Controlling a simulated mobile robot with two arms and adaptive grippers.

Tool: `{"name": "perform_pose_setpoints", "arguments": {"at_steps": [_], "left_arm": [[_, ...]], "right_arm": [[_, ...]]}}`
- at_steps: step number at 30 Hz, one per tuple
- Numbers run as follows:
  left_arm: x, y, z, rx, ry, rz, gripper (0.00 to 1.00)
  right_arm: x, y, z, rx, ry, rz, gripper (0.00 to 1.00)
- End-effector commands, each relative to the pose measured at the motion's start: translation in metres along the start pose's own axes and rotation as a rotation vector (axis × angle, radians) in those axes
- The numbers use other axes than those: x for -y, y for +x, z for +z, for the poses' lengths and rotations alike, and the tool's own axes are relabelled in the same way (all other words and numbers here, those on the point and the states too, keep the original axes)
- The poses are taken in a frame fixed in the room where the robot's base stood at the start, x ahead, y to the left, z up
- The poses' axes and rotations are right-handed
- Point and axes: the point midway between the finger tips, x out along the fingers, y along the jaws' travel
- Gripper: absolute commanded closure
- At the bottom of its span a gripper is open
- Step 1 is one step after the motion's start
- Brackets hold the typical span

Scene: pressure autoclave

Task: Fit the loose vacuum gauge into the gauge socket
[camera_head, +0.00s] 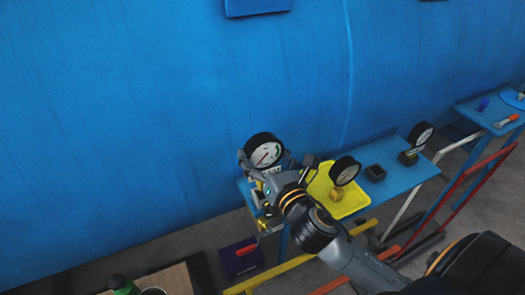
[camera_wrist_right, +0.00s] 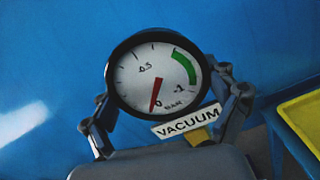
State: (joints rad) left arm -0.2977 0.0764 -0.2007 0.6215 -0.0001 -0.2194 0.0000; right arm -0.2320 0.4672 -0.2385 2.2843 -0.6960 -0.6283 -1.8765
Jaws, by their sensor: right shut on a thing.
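The vacuum gauge (camera_wrist_right: 155,80), with a round white dial, black rim, green and red marks and a "VACUUM" label (camera_wrist_right: 187,122), is between the fingers of my right gripper (camera_wrist_right: 166,102). In the head view the gauge (camera_head: 265,151) stands up from my right gripper (camera_head: 262,172), dial showing, in front of the blue wall and over the left end of the blue shelf. My right gripper is shut on it. The gauge's lower end is mostly hidden by the gripper. I cannot make out the gauge socket for certain. My left gripper is not in view.
A second gauge (camera_head: 345,170) stands at a yellow tray (camera_head: 337,207) right of my gripper. A dark square holder (camera_head: 375,172) and a third gauge (camera_head: 421,134) are farther right on the blue shelf (camera_head: 392,187). The large blue wall (camera_head: 150,110) is close behind. Coloured rails run in front.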

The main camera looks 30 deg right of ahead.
Motion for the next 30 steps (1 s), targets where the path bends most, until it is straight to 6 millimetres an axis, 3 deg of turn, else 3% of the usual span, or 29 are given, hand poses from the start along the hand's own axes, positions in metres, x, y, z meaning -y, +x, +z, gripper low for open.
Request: {"name": "perform_pose_setpoints", "arguments": {"at_steps": [6,30], "left_arm": [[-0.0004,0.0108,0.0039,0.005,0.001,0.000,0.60],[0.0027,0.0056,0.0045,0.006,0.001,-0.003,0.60]], "right_arm": [[0.0029,0.0000,-0.0123,0.003,-0.001,0.002,0.65],[0.0029,-0.0004,-0.0114,0.003,-0.001,0.002,0.65]]}}
